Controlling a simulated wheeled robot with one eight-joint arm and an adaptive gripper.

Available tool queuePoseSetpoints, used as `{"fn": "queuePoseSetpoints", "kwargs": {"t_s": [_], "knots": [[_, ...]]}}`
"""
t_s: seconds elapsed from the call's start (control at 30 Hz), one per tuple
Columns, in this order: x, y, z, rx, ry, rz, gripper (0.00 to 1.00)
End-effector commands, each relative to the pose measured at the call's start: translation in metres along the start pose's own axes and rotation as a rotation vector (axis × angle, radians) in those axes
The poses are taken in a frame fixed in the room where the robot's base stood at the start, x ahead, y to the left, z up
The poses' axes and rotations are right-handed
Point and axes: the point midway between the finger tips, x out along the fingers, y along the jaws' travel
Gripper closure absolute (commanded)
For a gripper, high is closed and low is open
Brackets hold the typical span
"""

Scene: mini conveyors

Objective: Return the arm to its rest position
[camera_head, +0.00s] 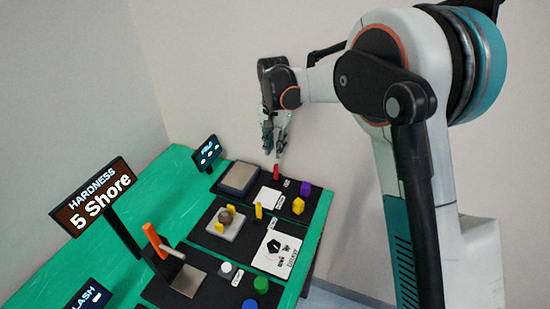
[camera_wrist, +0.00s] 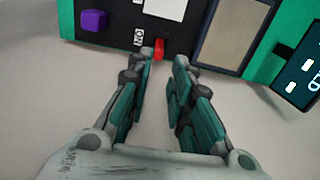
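My gripper (camera_head: 275,143) hangs fingers-down beyond the far end of the green table (camera_head: 95,223), above table height in the head view. In the wrist view my gripper (camera_wrist: 162,62) has its two fingers apart with a clear gap and nothing between them. A small red object (camera_wrist: 159,48) shows past the fingertips, on the black mat. The same red object (camera_head: 276,172) stands near the mat's far edge in the head view, just below my gripper. My arm (camera_head: 400,130) reaches from the right side across to the wall side.
The table carries a hardness sign (camera_head: 95,197), an orange lever device (camera_head: 155,240), yellow pieces (camera_head: 299,206), a purple block (camera_head: 305,188), a grey-topped plate (camera_head: 238,178) and a small screen (camera_head: 206,153). A plain wall (camera_head: 220,60) stands behind. The air above the table's middle is clear.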

Motion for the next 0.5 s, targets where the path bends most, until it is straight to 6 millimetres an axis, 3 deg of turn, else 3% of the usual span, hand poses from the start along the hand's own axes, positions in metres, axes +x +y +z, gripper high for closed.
{"fn": "queuePoseSetpoints", "kwargs": {"t_s": [0.2,0.5], "knots": [[-0.018,0.000,0.000,0.000,0.000,0.000,0.80],[-0.019,0.000,0.000,0.000,0.000,0.000,0.80]]}}
